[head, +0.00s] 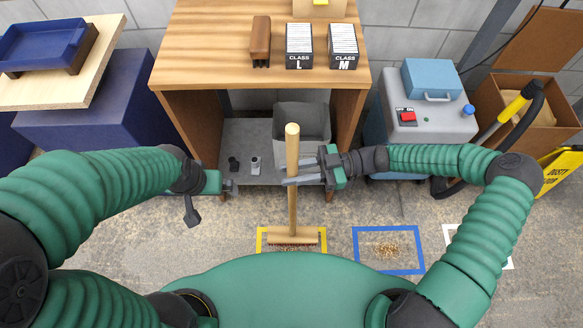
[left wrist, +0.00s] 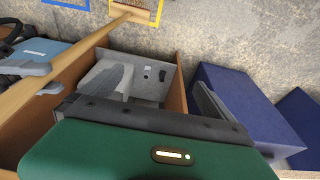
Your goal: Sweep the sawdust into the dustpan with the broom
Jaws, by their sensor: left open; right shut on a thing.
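The broom (head: 292,205) stands upright, its wooden head (head: 290,240) down on the floor in the yellow-taped square. My right gripper (head: 308,173) is shut on the broom's handle at mid-height. The broom also shows in the left wrist view (left wrist: 75,64). A tan patch of sawdust (head: 386,250) lies inside the blue-taped square to the right of the broom head. My left gripper (head: 225,186) is open and empty, left of the broom and apart from it; its spread fingers show in the left wrist view (left wrist: 163,92). I cannot make out a dustpan for certain; a blue tray (head: 42,45) sits at the upper left.
A wooden workbench (head: 220,45) stands ahead, with a grey bin (head: 302,122) on its lower shelf. A grey vacuum machine (head: 430,120), a cardboard box (head: 510,105) and a yellow sign (head: 560,170) are at right. A white-taped square (head: 449,232) is partly behind my right arm.

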